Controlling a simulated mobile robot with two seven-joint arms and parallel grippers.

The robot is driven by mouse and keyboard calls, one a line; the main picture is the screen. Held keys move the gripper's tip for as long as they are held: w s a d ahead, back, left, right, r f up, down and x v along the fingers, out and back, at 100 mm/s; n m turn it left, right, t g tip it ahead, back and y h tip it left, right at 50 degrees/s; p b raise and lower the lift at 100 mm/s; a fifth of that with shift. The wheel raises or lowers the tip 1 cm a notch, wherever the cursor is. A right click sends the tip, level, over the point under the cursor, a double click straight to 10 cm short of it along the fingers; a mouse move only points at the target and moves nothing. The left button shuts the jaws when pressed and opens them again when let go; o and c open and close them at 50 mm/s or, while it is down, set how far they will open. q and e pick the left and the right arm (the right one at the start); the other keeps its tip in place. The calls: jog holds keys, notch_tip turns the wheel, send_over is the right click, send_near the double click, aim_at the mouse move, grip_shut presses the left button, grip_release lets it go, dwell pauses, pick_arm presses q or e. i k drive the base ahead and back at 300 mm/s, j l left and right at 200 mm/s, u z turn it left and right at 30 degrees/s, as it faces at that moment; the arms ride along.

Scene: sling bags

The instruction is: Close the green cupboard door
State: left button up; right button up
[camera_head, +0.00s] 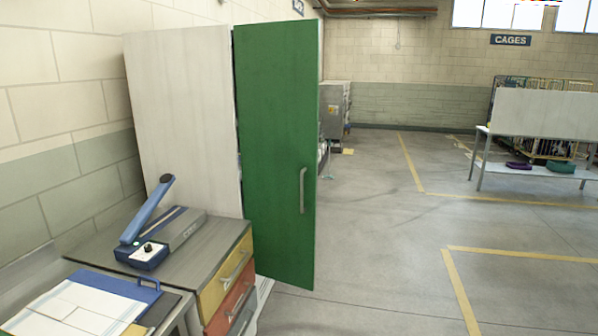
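The green cupboard door (270,150) stands upright left of centre, with a vertical grey handle (302,190) near its right edge. It hangs on a tall white cupboard (185,110) against the left wall. The door stands out from the cupboard at an angle, and a narrow dark gap shows along the edge beside the white side panel. The inside of the cupboard is hidden. Neither of my grippers shows in this view.
A drawer unit (215,240) stands in front of the cupboard, bearing a blue-handled device (150,250). A clipboard with papers (85,305) lies nearer. Open floor (385,260) with yellow lines lies to the right. A table (540,135) stands at far right.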

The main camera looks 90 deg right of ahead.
aim_at(278, 64)
jog(key=z, duration=2.85)
jog(key=i+z, duration=0.1)
jog(key=i, duration=0.6)
